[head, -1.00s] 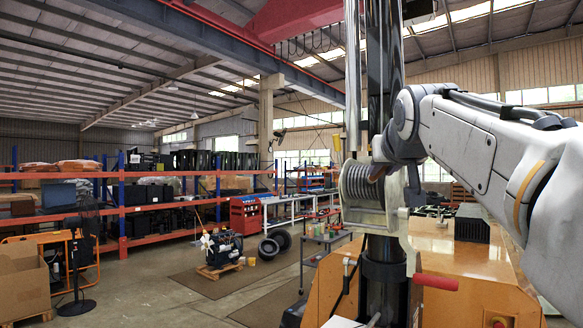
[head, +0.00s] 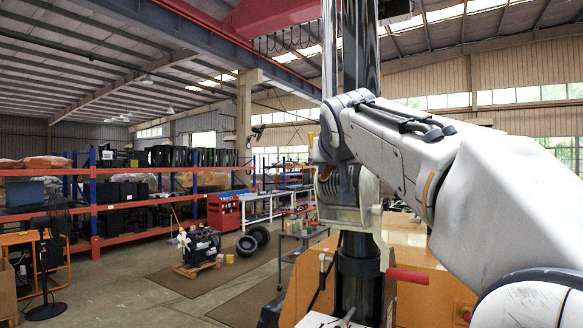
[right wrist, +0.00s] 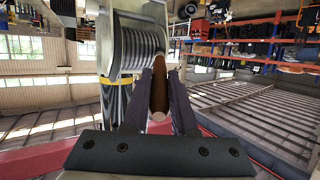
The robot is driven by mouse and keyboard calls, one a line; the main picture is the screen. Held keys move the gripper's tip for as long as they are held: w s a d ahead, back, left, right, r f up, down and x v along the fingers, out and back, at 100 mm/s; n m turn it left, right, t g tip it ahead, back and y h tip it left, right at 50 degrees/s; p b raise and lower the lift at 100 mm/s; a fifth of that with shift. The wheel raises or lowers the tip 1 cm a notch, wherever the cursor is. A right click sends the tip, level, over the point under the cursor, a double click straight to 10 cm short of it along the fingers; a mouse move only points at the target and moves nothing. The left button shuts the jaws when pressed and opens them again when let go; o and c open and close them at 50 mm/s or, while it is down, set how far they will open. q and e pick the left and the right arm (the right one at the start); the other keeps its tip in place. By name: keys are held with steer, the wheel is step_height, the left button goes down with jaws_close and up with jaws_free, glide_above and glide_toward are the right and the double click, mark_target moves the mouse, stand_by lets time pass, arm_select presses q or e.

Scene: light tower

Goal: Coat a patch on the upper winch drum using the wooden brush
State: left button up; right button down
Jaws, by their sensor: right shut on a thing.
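The upper winch drum (head: 371,196), a grey spool wound with cable, sits on the dark mast in the head view, partly covered by my right wrist. In the right wrist view the drum (right wrist: 136,45) is large, with ribbed cable turns between side flanges. My right gripper (right wrist: 161,72) is shut on the wooden brush (right wrist: 159,98), whose brown handle shows between the fingers. The brush's far end points at the drum's edge; its bristles are hidden, and I cannot tell whether they touch. In the head view my right gripper is mostly hidden behind its wrist. My left gripper is out of view.
The mast (head: 358,262) rises from an orange machine body (head: 415,250). A red-gripped crank (head: 408,276) sticks out below the drum. Shelving (head: 150,205), a red cabinet (head: 224,211) and a small engine on a pallet (head: 197,246) stand well back at left.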

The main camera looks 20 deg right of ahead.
steer(key=shift+w+a+r, duration=0.1)
steer(key=shift+w+a, duration=0.15)
steer(key=shift+a, duration=0.05)
steer(key=shift+r+p, duration=0.3)
steer(key=shift+r, duration=0.05)
steer(key=s+d, duration=0.6)
steer(key=shift+s+b, duration=0.4)
steer(key=shift+b, duration=0.05)
steer(key=shift+w+a+p, duration=0.3)
steer(key=shift+w+a, duration=1.2)
steer(key=shift+w, duration=0.25)
steer(key=shift+w+a+p, duration=0.3)
steer(key=shift+w+a, duration=1.15)
steer(key=shift+w, duration=0.25)
